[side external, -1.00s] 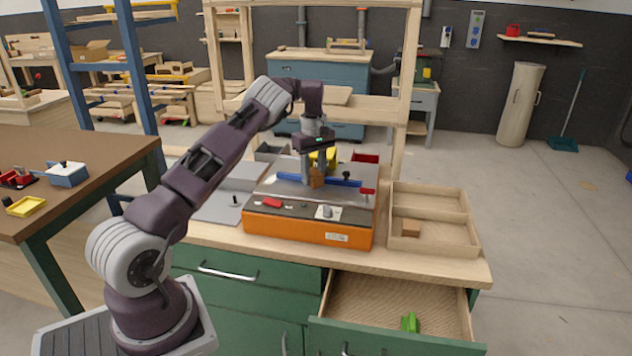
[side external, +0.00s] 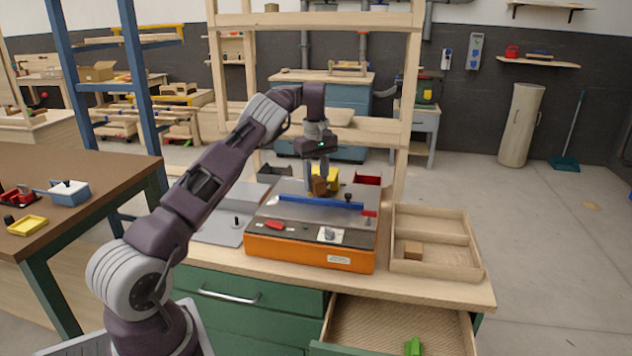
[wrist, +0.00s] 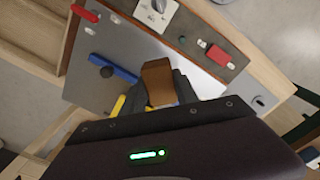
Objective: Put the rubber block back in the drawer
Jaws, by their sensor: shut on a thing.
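My gripper (side external: 318,178) is shut on a brown block (side external: 319,187), held just above the grey top of the orange machine, by its blue fence. In the wrist view the brown block (wrist: 157,78) shows between the dark fingers, partly covered by them. I cannot tell its material. The drawer (side external: 385,316) at the front right of the green bench is pulled open. A small green object (side external: 412,346) lies inside it, with bare floor around it.
The orange machine (side external: 310,250) stands on the bench, with the blue fence (side external: 310,201) across its top. A yellow object (side external: 332,177) and a red bin (side external: 368,180) are behind. Wooden posts rise behind the bench.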

